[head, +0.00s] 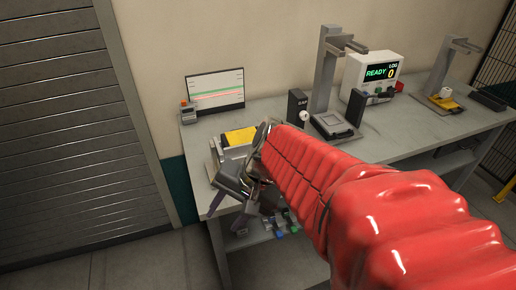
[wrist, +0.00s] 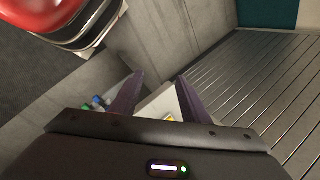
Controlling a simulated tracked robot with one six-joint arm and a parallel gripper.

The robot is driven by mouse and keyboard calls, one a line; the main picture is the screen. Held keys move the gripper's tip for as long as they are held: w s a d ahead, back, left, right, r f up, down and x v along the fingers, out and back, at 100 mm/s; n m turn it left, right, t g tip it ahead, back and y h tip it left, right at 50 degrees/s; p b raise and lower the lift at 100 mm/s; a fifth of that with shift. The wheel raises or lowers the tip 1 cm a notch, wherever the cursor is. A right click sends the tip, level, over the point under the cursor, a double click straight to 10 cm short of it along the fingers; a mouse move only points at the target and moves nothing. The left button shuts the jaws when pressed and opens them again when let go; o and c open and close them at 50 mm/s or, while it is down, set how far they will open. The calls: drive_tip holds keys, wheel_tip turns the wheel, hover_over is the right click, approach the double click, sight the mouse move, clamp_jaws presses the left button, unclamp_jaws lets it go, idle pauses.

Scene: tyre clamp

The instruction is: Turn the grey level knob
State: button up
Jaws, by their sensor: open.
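I cannot pick out the grey level knob for sure. A white instrument box (head: 372,76) with a lit READY display stands at the back of the bench in the head view, with small knobs along its lower front, too small to tell apart. A dark box (head: 297,103) with a pale round knob (head: 303,116) on its front stands nearer. My gripper (head: 228,212) is open at the bench's front left edge, well to the left of both boxes. In the wrist view my gripper (wrist: 157,97) shows two dark purple fingers apart, with nothing held between them.
The bench (head: 388,139) holds a grey clamp stand (head: 325,75), a monitor (head: 216,90), a yellow-topped block (head: 240,137) near my gripper and another stand at right. A lower shelf carries small coloured items (head: 288,222). A slatted shutter (head: 70,120) is at left. My red arm hides part of the bench.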

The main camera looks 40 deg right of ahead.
drive_tip(key=d+f+m+t, duration=0.1)
drive_tip(key=d+m+t, duration=0.2)
drive_tip(key=d+m, duration=0.5)
drive_tip(key=d+f+m+t+h, duration=0.1)
drive_tip(key=d+f+m+t, duration=0.1)
drive_tip(key=d+m, duration=0.6)
drive_tip(key=d+f+m+t+h, duration=0.1)
drive_tip(key=d+m+t, duration=0.3)
drive_tip(key=d+m, duration=0.4)
drive_tip(key=d+f, duration=0.1)
drive_tip(key=d, duration=0.4)
drive_tip(key=shift+w+d+t, duration=0.2)
drive_tip(key=shift+t, duration=0.2)
drive_tip(key=shift+w, duration=0.1)
drive_tip(key=x, duration=1.3)
drive_tip(key=shift+w+f, duration=0.25)
drive_tip(key=shift+w, duration=0.05)
drive_tip(key=shift+c, duration=0.4)
